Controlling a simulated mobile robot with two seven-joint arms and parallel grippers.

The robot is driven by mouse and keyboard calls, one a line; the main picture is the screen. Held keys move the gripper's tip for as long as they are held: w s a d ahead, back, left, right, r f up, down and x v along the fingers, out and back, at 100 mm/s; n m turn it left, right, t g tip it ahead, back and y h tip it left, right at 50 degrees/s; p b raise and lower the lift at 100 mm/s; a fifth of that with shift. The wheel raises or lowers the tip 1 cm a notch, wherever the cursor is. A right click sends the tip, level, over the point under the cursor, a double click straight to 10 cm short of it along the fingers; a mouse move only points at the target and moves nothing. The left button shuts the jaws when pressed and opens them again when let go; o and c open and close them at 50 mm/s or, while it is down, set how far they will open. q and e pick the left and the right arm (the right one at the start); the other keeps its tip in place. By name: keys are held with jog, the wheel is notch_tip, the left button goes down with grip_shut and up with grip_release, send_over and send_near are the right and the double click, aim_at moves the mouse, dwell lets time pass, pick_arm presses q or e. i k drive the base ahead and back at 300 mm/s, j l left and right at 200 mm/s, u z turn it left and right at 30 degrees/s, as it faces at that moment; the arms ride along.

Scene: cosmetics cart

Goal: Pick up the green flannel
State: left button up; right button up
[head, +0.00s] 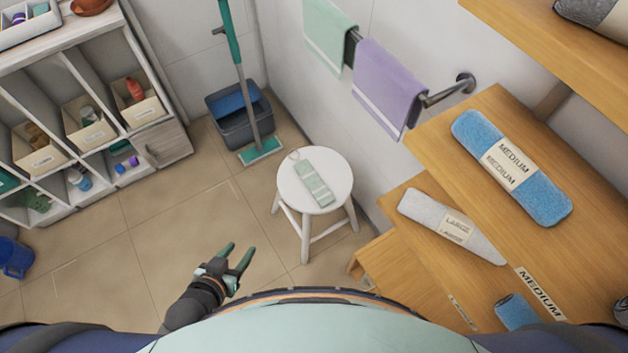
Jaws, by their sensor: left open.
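A pale green folded flannel (312,178) with lighter bands lies on the round white stool (335,163), with a small loop at its far end. A larger pale green towel (327,32) hangs from the wall rail. My left gripper (239,252) is open and empty, low in the picture, to the left of the stool and nearer to me. It is apart from the flannel. My right gripper is not in view.
A purple towel (388,85) hangs on the rail. A mop (236,60) and grey bucket (228,122) stand behind the stool. A white shelf unit (122,60) is at left. Floor between is clear.

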aim_at(318, 190)
jog(key=k, duration=1)
